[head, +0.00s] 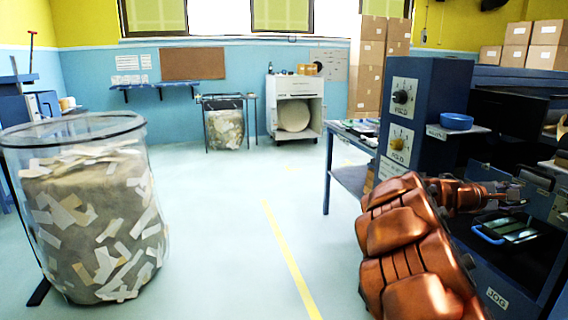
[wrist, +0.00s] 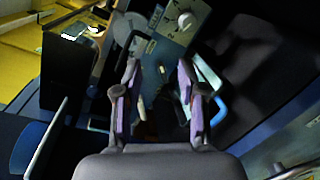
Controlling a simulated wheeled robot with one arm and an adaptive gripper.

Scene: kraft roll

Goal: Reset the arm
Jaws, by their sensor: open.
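My copper-coloured arm rises from the lower right in the head view and bends toward the dark blue machine (head: 425,95). My gripper (head: 517,192) is at the machine's front, above a blue-handled tray (head: 488,236). In the wrist view, the two purple-edged fingers of my gripper (wrist: 158,72) stand apart with nothing held between them. Beyond them is a panel with a white dial (wrist: 184,20). A blue handle (wrist: 213,105) shows just right of the fingers; whether they touch it I cannot tell.
A clear bin (head: 95,225) full of paper scraps stands at the left. A blue bowl (head: 456,121) sits on the machine's ledge. The pale floor with a yellow line (head: 285,250) is open in the middle.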

